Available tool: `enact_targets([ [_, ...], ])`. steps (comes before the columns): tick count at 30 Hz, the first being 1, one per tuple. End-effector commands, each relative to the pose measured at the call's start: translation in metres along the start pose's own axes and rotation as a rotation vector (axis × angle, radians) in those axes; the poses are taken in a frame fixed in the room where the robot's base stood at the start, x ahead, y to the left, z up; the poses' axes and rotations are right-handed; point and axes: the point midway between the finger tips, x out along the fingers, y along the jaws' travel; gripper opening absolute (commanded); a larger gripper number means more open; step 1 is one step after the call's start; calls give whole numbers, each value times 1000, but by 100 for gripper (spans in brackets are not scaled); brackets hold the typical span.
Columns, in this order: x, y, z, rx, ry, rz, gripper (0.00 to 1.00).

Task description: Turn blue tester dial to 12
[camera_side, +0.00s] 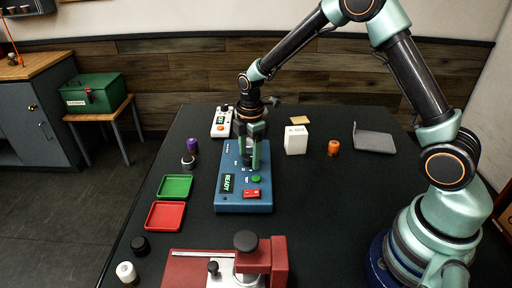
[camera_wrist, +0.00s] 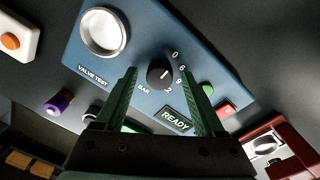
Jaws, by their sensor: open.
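The blue tester (camera_side: 229,190) stands on the dark table in the side view, with my gripper (camera_side: 254,163) pointing down over its middle. In the wrist view the blue tester (camera_wrist: 218,70) shows a black dial (camera_wrist: 159,74) with printed numbers around it and "BAR" beside it. The dial carries a small white mark; I cannot tell exactly which number it points to. My gripper (camera_wrist: 162,80) is open, its green fingers on either side of the dial in this view. I cannot tell whether they touch it. The dial is hidden in the side view.
The tester has a READY display (camera_wrist: 176,119), a green button (camera_side: 256,179), a red switch (camera_side: 252,193) and a round silver socket (camera_wrist: 104,32). Green (camera_side: 175,187) and red (camera_side: 165,216) trays lie left. A red fixture (camera_side: 279,262) stands in front.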

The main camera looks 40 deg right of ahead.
Motion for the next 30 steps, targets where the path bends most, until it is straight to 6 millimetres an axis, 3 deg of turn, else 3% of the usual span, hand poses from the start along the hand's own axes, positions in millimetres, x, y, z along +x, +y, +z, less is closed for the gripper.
enact_targets([
  [7,0,0,0,0,0,1,71],
  [12,0,0,0,0,0,1,6],
  [13,0,0,0,0,0,1,0],
  [22,0,0,0,26,0,0,0],
  [30,0,0,0,169,-1,-3,0],
])
